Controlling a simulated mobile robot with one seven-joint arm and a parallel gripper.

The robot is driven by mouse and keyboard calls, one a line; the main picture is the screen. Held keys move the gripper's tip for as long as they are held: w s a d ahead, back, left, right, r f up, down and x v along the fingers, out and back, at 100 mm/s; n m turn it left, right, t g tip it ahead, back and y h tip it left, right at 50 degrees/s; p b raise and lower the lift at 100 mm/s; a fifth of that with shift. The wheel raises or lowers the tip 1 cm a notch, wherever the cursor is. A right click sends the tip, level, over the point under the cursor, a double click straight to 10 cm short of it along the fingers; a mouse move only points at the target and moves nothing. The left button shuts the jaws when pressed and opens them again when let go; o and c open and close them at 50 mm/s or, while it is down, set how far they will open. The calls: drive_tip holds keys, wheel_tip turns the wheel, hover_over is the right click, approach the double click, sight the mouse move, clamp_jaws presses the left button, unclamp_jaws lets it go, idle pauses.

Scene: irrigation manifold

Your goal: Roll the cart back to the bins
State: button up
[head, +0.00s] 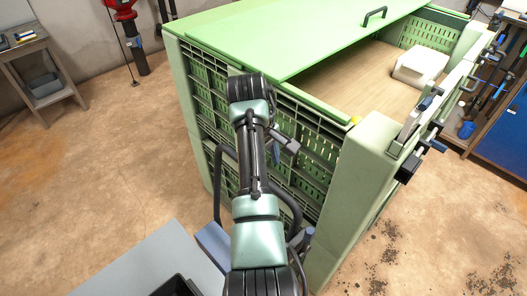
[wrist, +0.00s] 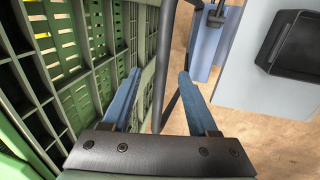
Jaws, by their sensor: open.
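A dark tubular frame (head: 218,182) stands upright beside the green slatted wall. It looks like the cart's handle, but my arm hides much of it and I cannot make out the cart's deck. In the wrist view a dark bar (wrist: 164,62) of it runs between and beyond the fingers. My gripper (wrist: 159,85) is open, its two blue fingers apart, with nothing held. In the head view my gripper (head: 290,147) is close to the slatted wall. I cannot tell whether the bar is within reach of the fingertips. No separate bins can be made out.
A large green slatted enclosure (head: 352,150) with a partly covering green lid (head: 290,35) fills the middle. A white block (head: 420,66) lies inside. A wooden table (head: 35,55) stands far left, a red fixture (head: 122,10) behind. Bare floor (head: 110,170) is free at left.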

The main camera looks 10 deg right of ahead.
wheel_tip(320, 180, up, 6)
drive_tip(key=shift+s+a+b, duration=0.35)
drive_tip(key=shift+a, duration=0.1)
drive_tip(key=shift+f, duration=0.1)
